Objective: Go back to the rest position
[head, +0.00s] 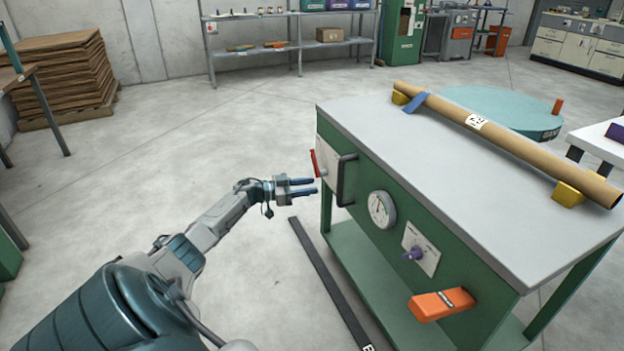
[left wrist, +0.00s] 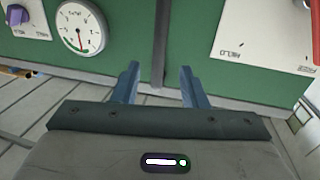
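My left gripper (head: 303,187) is open and empty in the head view, its blue fingers pointing right toward the green machine bench (head: 455,255). It is apart from the bench's front panel, left of the black handle (head: 341,180) and near the red lever (head: 316,163). In the left wrist view the two blue fingers (left wrist: 157,88) stand apart, with the green panel and the lower part of the black handle (left wrist: 161,40) beyond them. My right gripper is in neither view.
The bench carries a cardboard tube (head: 510,137) on yellow blocks. A dial (head: 382,209), purple knob (head: 414,253) and orange box (head: 441,304) are on its front. A black strip (head: 325,275) lies on the floor. Stacked brown sheets (head: 62,75) stand far left; the floor between is clear.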

